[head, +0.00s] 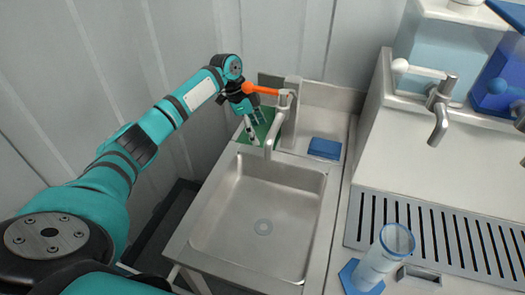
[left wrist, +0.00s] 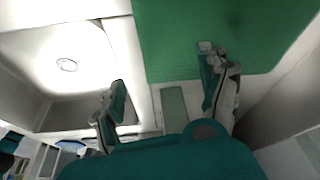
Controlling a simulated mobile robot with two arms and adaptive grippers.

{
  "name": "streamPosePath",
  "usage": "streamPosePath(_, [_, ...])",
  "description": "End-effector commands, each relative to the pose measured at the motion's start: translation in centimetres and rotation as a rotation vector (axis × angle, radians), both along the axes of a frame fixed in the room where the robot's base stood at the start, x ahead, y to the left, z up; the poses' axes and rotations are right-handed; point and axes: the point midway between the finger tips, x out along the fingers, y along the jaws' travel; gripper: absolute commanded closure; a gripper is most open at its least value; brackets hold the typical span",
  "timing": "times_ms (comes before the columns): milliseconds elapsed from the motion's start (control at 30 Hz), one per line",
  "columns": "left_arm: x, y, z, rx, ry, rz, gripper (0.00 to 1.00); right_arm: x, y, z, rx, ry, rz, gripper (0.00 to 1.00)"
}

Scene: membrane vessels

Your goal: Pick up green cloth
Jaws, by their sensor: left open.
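The green cloth (head: 264,126) lies on the back left corner of the metal sink unit, behind the basin. In the left wrist view the cloth (left wrist: 215,30) fills the upper middle. My left gripper (head: 256,132) is above the cloth, its fingers pointing down. The left wrist view shows the gripper (left wrist: 162,92) with its two fingers spread and nothing between them. One fingertip overlaps the cloth's near edge in that view; I cannot tell whether it touches. The gripper hides part of the cloth in the head view. My right gripper is not in view.
The empty basin (head: 262,215) is in front. A blue sponge (head: 324,148) lies right of the faucet. A clear cylinder (head: 382,255) stands at the lower right. A wall (head: 130,75) closes the left.

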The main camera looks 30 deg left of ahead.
Motion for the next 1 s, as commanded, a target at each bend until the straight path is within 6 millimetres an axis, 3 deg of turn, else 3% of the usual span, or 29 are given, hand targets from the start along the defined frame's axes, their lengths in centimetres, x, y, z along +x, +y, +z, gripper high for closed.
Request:
streamPosePath(233, [0.5, -0.9, -2.6, -0.001, 0.0, -0.001, 0.23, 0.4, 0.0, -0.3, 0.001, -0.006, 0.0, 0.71])
streamPosePath(800, [0.6, -1.1, -3.3, 0.0, 0.001, 0.0, 0.23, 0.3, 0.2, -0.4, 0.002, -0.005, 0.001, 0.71])
streamPosePath(1000, [0.5, -1.1, -3.3, 0.0, 0.003, -0.001, 0.36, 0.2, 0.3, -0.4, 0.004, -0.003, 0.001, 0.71])
